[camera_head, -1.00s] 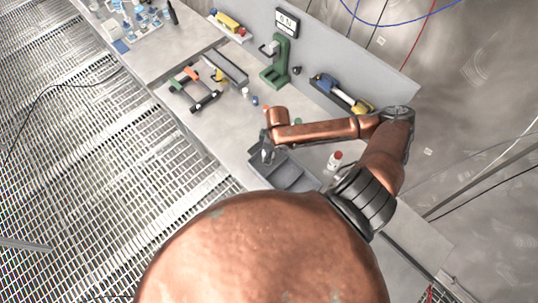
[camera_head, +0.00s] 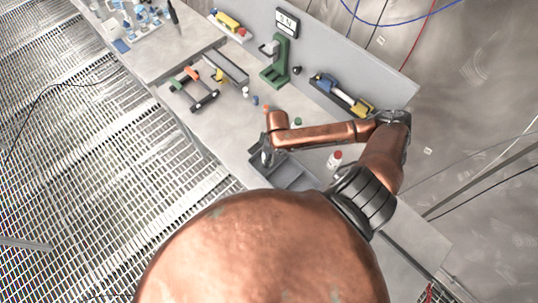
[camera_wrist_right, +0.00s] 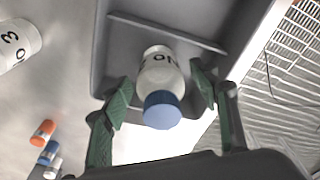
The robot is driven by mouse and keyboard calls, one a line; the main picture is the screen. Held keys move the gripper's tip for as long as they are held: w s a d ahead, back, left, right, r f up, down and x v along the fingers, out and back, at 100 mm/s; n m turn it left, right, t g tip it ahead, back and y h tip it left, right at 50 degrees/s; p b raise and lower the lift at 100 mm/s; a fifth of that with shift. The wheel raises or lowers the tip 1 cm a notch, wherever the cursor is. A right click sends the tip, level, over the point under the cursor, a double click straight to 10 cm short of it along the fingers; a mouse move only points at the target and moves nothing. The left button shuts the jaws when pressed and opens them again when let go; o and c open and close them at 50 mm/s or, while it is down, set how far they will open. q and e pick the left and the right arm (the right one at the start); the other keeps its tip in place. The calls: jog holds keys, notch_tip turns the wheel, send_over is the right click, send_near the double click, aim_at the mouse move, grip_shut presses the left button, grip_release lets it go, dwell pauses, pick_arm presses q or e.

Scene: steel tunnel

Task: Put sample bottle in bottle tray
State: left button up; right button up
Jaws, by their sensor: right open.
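The sample bottle (camera_wrist_right: 160,80), white with a blue cap and dark lettering, sits at the grey bottle tray (camera_wrist_right: 103,60), inside an end compartment as far as I can tell, its cap toward the camera. My right gripper (camera_wrist_right: 165,108) is open, with its green-padded fingers on either side of the bottle and a gap visible on each side. In the head view the tray (camera_head: 299,183) lies on the bench, partly hidden by my body, and my right gripper (camera_head: 266,153) is over its left end. My left gripper is not in view.
A red-capped white bottle (camera_head: 334,160) stands right of the tray. Small orange (camera_wrist_right: 43,131) and blue (camera_wrist_right: 48,152) items lie to the tray's left in the wrist view. A green stand (camera_head: 276,65) and a tool holder (camera_head: 342,95) are along the back panel.

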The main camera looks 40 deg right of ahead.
notch_tip(320, 180, up, 12)
jog(key=s, duration=0.1)
jog(key=shift+d, duration=0.45)
jog(key=shift+s+r, duration=0.1)
